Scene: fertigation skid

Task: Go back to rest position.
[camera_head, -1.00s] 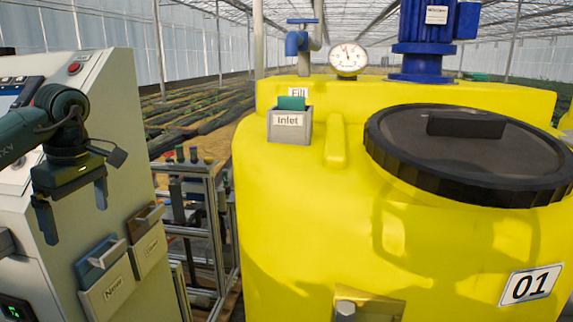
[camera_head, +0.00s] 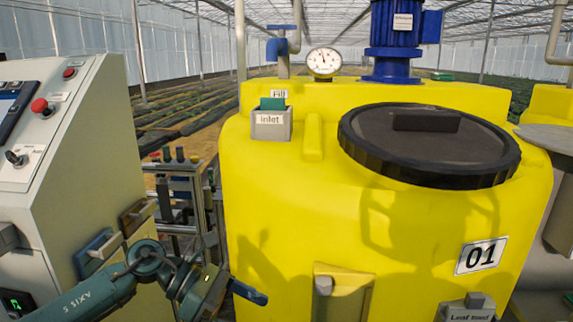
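My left arm comes in from the lower left, below the sloped control panel. My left gripper (camera_head: 232,287) is low in the picture, in front of the yellow tank's lower left side. It is turned partly side-on, with one dark finger pointing right. I cannot tell how far apart its fingers are, and no object shows in it. My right gripper is not in view.
The yellow tank (camera_head: 280,200) with its black lid (camera_head: 440,150) fills the middle and right. The inlet box (camera_head: 271,124) holds a green item. The control cabinet (camera_head: 85,170) with small bins stands left. A metal frame (camera_head: 185,195) stands between.

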